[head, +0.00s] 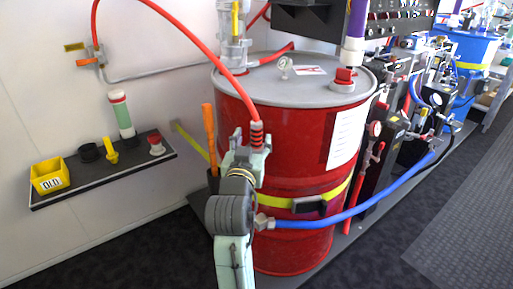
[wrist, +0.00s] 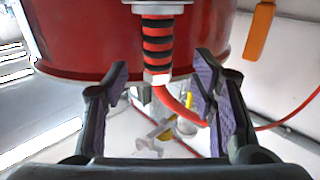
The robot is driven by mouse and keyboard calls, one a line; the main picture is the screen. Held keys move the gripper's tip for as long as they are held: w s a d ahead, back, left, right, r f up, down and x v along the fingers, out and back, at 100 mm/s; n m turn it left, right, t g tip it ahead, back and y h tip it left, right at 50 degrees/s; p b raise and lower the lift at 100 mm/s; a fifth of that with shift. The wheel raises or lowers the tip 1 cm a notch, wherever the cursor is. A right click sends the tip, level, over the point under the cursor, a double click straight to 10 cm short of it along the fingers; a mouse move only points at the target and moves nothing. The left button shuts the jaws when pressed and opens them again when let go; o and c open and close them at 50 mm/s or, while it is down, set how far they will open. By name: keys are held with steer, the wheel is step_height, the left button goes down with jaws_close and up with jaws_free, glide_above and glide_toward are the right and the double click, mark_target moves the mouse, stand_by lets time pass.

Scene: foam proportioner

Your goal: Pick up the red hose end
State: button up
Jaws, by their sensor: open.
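The red hose end (head: 257,136) has black and red bands and hangs in front of the red drum, at my gripper (head: 246,158). In the wrist view the banded hose end (wrist: 158,42) has a pale collar and a wider metal piece at the picture's top edge. The red hose curves away from its collar. My gripper (wrist: 163,78) is open, one finger on each side of the hose line, with visible gaps to both. The banded part shows at and just beyond the fingertips; the exact depth is unclear.
The red drum (head: 285,130) stands close behind my gripper. A blue hose (head: 350,213) crosses low on the right. An orange handle (head: 209,133) stands just left. A wall shelf (head: 105,168) holds a yellow bin (head: 47,175) and small parts. Floor at lower left is clear.

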mark_target(256, 133)
steer(key=w, duration=0.2)
steer(key=w+d+p, duration=0.1)
steer(key=w, duration=0.2)
steer(key=shift+w, duration=0.1)
jaws_close()
stand_by(0.6)
